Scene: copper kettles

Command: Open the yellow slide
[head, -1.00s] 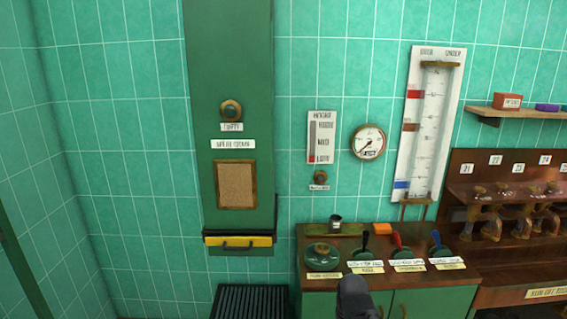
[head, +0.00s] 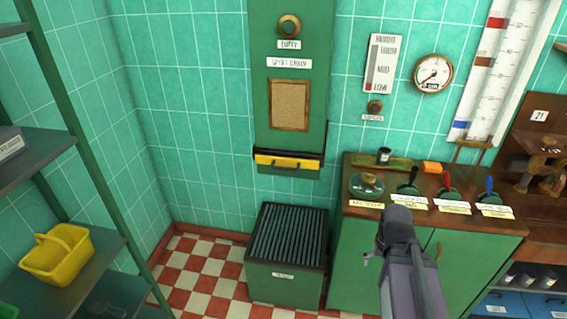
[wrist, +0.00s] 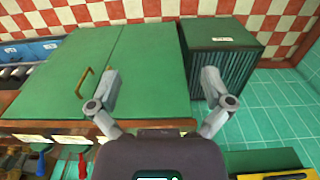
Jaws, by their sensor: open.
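The yellow slide (head: 288,160) is a flat yellow front with a dark handle, at the bottom of a tall green wall chute (head: 290,80). It looks closed, flush under the chute's dark edge. In the wrist view the slide (wrist: 285,176) shows only partly, at the bottom right edge. My gripper (head: 397,214) is in front of the green cabinet, to the right of and lower in the picture than the slide, and apart from it. In the wrist view my gripper (wrist: 161,76) has its two fingers spread, with nothing between them.
A dark slatted green box (head: 286,255) stands on the floor below the slide. The green cabinet (head: 380,262) with several small handled lids on top is at right. A shelf rack with a yellow basket (head: 57,254) is at left. The checkered floor between is clear.

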